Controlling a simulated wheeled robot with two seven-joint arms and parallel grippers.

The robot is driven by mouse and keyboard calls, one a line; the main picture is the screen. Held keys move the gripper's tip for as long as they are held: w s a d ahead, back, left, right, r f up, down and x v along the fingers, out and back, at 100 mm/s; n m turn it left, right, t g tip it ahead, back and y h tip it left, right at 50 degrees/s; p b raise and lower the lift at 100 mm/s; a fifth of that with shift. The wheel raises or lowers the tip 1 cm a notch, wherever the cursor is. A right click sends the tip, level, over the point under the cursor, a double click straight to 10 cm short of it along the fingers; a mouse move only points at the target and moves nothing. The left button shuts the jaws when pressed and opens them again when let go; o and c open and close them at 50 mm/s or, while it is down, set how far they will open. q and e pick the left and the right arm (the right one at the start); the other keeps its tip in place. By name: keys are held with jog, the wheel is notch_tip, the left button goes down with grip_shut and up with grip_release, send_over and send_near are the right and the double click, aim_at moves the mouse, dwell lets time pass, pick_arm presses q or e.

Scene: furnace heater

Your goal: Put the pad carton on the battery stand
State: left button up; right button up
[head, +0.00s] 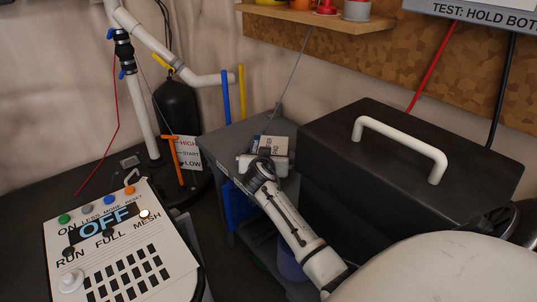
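A small pale box with dark printing, likely the pad carton (274,143), is at the right part of a grey stand's top. I take this grey stand (228,136), with open shelves below, to be the battery stand. My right arm comes in from the lower right, and its gripper (263,160) is over the stand's top, right at the near side of the carton. The gripper's wrist hides its fingers and the carton's lower part. I cannot tell whether the fingers hold the carton or whether it rests on the top. My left gripper is out of view.
A large black box with a white handle (400,145) stands close on the right of the stand. A white control panel reading OFF (120,240) is at the lower left. A HIGH/START/LOW sign (188,153) and pipes stand left of the stand. A wooden shelf (315,16) hangs above.

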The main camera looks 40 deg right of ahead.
jog(key=shift+r, duration=0.25)
jog(key=p+v, duration=0.2)
jog(key=v, duration=0.4)
jog(key=shift+w+r+p, duration=0.1)
jog(key=shift+p, duration=0.2)
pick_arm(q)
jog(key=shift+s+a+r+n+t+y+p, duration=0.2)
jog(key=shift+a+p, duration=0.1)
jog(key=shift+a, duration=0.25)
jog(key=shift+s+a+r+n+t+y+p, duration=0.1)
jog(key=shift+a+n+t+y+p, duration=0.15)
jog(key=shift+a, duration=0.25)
pick_arm(e)
jog(key=v, duration=0.6)
